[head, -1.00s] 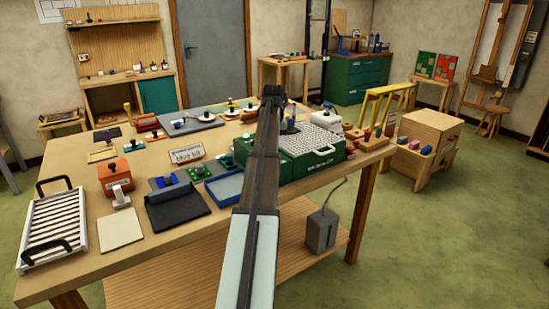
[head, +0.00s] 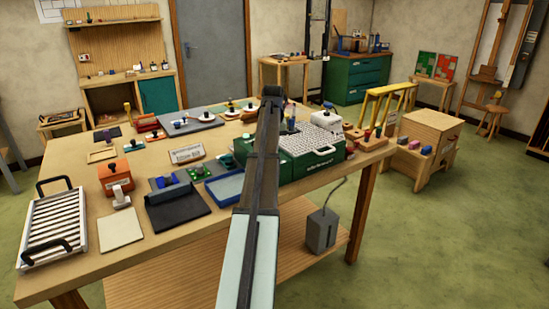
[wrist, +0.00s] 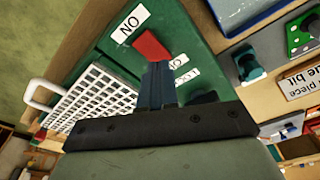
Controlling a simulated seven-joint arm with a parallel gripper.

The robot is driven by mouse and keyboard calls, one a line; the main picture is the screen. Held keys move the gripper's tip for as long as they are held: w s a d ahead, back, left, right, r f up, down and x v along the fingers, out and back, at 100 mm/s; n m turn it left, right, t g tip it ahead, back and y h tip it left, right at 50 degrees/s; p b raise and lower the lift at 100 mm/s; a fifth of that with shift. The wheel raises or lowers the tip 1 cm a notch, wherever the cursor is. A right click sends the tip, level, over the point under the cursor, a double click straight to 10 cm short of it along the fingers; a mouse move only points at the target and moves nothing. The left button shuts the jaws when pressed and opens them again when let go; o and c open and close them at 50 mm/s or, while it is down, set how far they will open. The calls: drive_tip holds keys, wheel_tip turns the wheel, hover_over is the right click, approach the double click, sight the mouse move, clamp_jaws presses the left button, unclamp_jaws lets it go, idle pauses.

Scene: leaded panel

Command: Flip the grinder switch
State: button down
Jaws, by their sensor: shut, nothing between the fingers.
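The green grinder (head: 290,172) with a white grid top (head: 313,143) stands near the front right of the workbench. In the wrist view its red switch (wrist: 151,45) lies between a white ON label (wrist: 131,24) and a partly covered OFF label (wrist: 179,63). My gripper (wrist: 160,68) is shut and empty, with its fingertips right at the switch's lower edge. I cannot tell whether they touch it, or which way the switch is set. In the head view my arm hides the switch and the fingertips.
A blue tray (head: 226,187) and a dark folded stand (head: 178,207) lie left of the grinder. A teal knob (wrist: 250,67) and a lettered sign (wrist: 303,83) are close by. Small pegged pieces stand at the grinder's right.

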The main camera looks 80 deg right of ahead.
drive_tip(key=shift+f, duration=0.75)
idle(0.4)
drive_tip(key=shift+r, duration=3.55)
